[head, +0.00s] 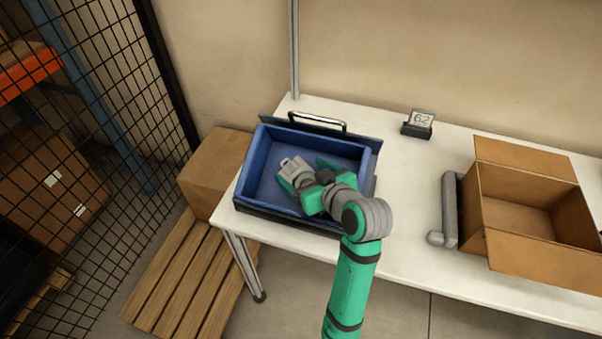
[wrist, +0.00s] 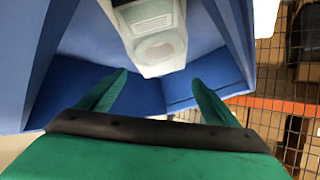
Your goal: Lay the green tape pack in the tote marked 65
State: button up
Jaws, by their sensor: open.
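The blue tote (head: 257,142) stands on the left end of the white table, and its inside also shows in the wrist view (wrist: 70,85). No number is readable on it. My gripper (head: 314,181) is down inside the tote. In the wrist view its two green fingers (wrist: 160,82) are apart with nothing between them. A pale block (wrist: 157,50) with a faint greenish ring on its face is past the fingertips, cut off by the top edge. It may be the tape pack; I cannot tell for sure. My arm hides part of the tote floor.
A small sign reading 62 (head: 419,120) stands behind the tote to its right. An open cardboard box (head: 512,244) and a grey tube-like thing (head: 449,208) are to the right. A closed carton (head: 214,171) and a wire fence (head: 100,120) are at left. Table between tote and tube is partly clear.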

jog(key=v, duration=1.2)
jog(key=shift+d+r, duration=0.2)
jog(key=shift+r, duration=0.05)
